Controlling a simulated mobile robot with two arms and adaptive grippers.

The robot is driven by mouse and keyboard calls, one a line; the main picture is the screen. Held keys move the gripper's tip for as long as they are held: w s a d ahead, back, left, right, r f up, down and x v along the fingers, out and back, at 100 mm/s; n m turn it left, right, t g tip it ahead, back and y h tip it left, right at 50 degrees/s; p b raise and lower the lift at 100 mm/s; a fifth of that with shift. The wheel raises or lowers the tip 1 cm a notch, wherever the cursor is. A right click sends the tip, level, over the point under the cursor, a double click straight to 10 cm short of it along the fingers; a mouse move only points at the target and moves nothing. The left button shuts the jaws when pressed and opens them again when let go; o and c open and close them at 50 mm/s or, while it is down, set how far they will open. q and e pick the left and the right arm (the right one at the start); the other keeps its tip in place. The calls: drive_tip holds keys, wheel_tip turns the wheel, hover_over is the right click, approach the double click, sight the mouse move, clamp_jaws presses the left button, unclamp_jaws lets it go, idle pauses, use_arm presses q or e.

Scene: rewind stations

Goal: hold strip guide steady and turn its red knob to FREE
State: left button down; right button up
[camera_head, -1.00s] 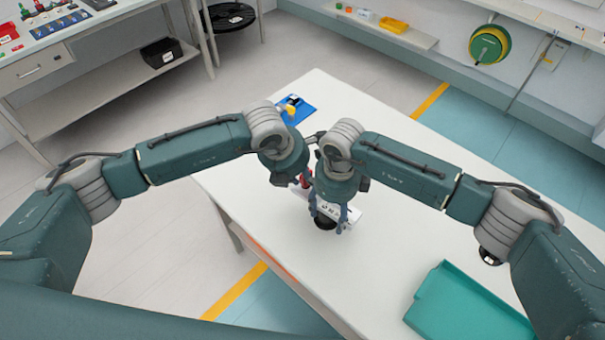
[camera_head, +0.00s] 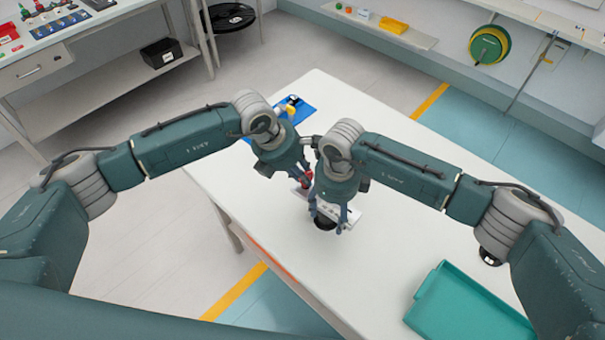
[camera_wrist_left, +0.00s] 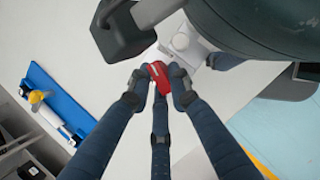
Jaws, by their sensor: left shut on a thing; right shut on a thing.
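The strip guide (camera_head: 354,213) is a pale block on the white table, largely hidden by my right gripper. My right gripper (camera_head: 329,217) is shut on the guide from above. A dark round part shows below its fingers; I cannot tell what it belongs to. The red knob (camera_head: 307,178) is at the guide's left end. In the left wrist view the red knob (camera_wrist_left: 157,72) sits between the fingertips of my left gripper (camera_wrist_left: 160,82), which is shut on it. The left gripper (camera_head: 303,174) is close beside the right one. The knob's setting cannot be read.
A blue tray (camera_head: 302,108) with small items lies at the table's far left. A teal tray (camera_head: 465,305) lies at the near right. The white table (camera_head: 400,200) is otherwise clear around the guide. A side bench (camera_head: 95,95) stands at the back left.

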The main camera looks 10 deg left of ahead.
use_arm(q)
drive_tip(key=shift+w+m+g+h, duration=0.1)
drive_tip(key=shift+m+g+h, duration=0.4)
drive_tip(key=shift+m, duration=1.4)
drive_tip(key=shift+d, duration=0.1)
drive_tip(key=c, duration=1.8)
unclamp_jaws()
drive_tip(key=shift+c, duration=0.2)
drive_tip(key=v, duration=1.2)
drive_tip(key=shift+w, duration=0.2)
drive_tip(key=shift+d, duration=0.1)
use_arm(e)
drive_tip(key=o, duration=1.5)
